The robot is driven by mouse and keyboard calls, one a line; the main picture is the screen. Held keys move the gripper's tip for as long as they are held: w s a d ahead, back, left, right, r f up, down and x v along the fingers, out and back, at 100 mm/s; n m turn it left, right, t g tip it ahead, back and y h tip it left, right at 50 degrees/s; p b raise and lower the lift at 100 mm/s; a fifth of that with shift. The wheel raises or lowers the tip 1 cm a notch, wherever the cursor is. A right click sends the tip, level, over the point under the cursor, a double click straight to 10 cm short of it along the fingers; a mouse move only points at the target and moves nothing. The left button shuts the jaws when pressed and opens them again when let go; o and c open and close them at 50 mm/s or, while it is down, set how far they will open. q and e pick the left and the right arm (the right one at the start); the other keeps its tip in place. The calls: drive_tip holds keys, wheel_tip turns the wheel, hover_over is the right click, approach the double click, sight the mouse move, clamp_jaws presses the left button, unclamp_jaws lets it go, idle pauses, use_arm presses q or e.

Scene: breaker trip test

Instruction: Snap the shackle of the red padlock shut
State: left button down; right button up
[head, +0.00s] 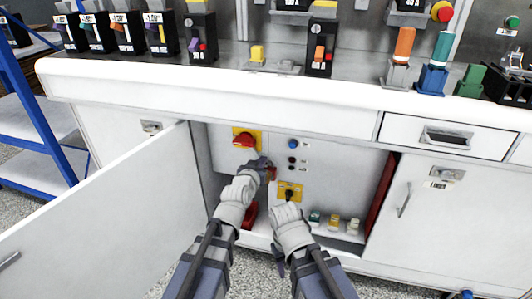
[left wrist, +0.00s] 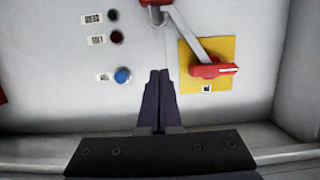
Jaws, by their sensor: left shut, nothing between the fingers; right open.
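The red padlock (head: 272,173) hangs on the panel inside the open cabinet, just beyond my left gripper (head: 266,165). In the left wrist view the padlock (left wrist: 157,2) is cut off by the top edge, at the end of a grey bar (left wrist: 188,35) leading to the red switch handle (left wrist: 210,70). How its shackle sits cannot be made out. My left gripper (left wrist: 158,75) is shut and empty, its fingertips pointing toward the padlock and apart from it in that view. My right gripper (head: 279,262) is open, low in front of the cabinet, mostly hidden by its own wrist.
The cabinet door (head: 120,220) stands open at the left. The panel carries a yellow switch plate (left wrist: 225,47), a blue button (head: 293,144) and a lower yellow plate (head: 283,187). Small blocks (head: 334,222) sit on the cabinet floor. The white countertop (head: 200,77) overhangs above.

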use_arm(q)
drive_tip(key=s, duration=0.3)
drive_tip(key=b, duration=0.1)
hover_over(267, 163)
drive_tip(key=s, duration=0.2)
drive_tip(key=shift+s+a+f, duration=0.1)
drive_tip(key=shift+a+f, duration=0.05)
drive_tip(key=shift+f, duration=0.35)
wheel_tip(267, 163, down, 3)
drive_tip(key=b, duration=0.3)
drive_tip(key=shift+f, duration=0.1)
drive_tip(key=shift+f+b, duration=0.4)
drive_tip(key=shift+b, duration=0.25)
drive_tip(key=shift+f+b, duration=0.85)
drive_tip(key=shift+b, duration=0.1)
drive_tip(key=shift+r, duration=0.1)
